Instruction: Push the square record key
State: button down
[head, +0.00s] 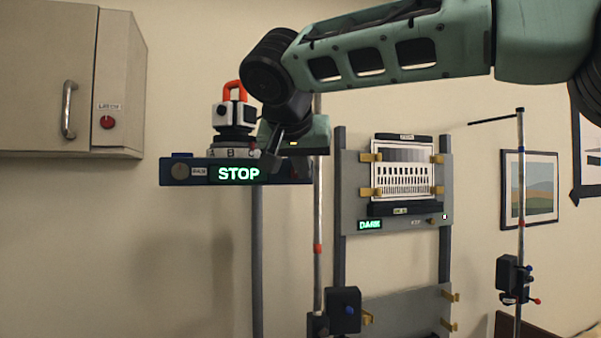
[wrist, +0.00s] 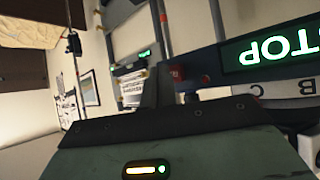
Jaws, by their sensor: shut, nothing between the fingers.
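A dark blue control bar (head: 300,170) carries a green-lit display (head: 238,173) reading STOP; the display also shows upside down in the wrist view (wrist: 275,48). A small red, square-looking key (wrist: 176,73) sits on the bar beyond the display in the wrist view. A small round dark red part (wrist: 205,80) lies beside it. My gripper (head: 266,168) is shut and empty, in front of the bar just right of the display. In the wrist view its dark fingertips (wrist: 157,82) are close beside the red key; I cannot tell if they touch. The gripper hides the key in the head view.
A white and black instrument with an orange handle (head: 234,112) stands on a lettered base on the bar. A round knob (head: 181,170) is at the bar's left end. Right of it are a frame with a DARK display (head: 370,225) and a rod stand (head: 520,200).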

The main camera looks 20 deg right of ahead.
jog(key=shift+w, duration=0.3)
jog(key=shift+s, duration=0.1)
dwell(0.3)
jog(key=shift+s+b, duration=0.6)
jog(key=shift+s, duration=0.2)
jog(key=shift+s+b, duration=1.75)
jog(key=shift+s, duration=1.25)
